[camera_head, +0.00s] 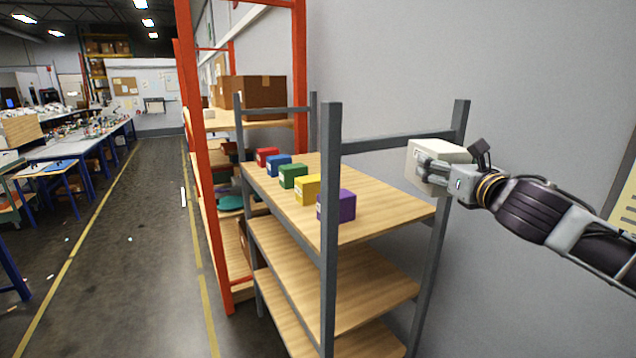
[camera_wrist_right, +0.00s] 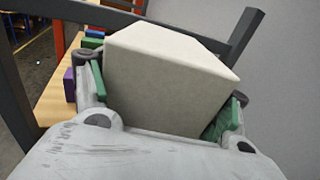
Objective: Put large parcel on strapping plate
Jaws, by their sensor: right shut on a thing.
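A white box-shaped parcel (camera_head: 441,153) is held up at the right, near the back corner post of a grey-framed shelf. My right gripper (camera_head: 432,172) is shut on it. In the right wrist view the parcel (camera_wrist_right: 165,78) sits between two green-padded fingers, one on each side, and it looks slightly tilted. The parcel appears clear of the wooden shelf top. I cannot make out a strapping plate in either view. My left gripper is not in view.
The grey-framed shelf (camera_head: 331,230) has upright posts and a cross rail beside my right gripper. A row of small coloured boxes, ending with a purple one (camera_head: 337,205), lines its left edge. Its right side is bare. An orange rack (camera_head: 205,150) stands behind, holding a brown carton (camera_head: 258,92).

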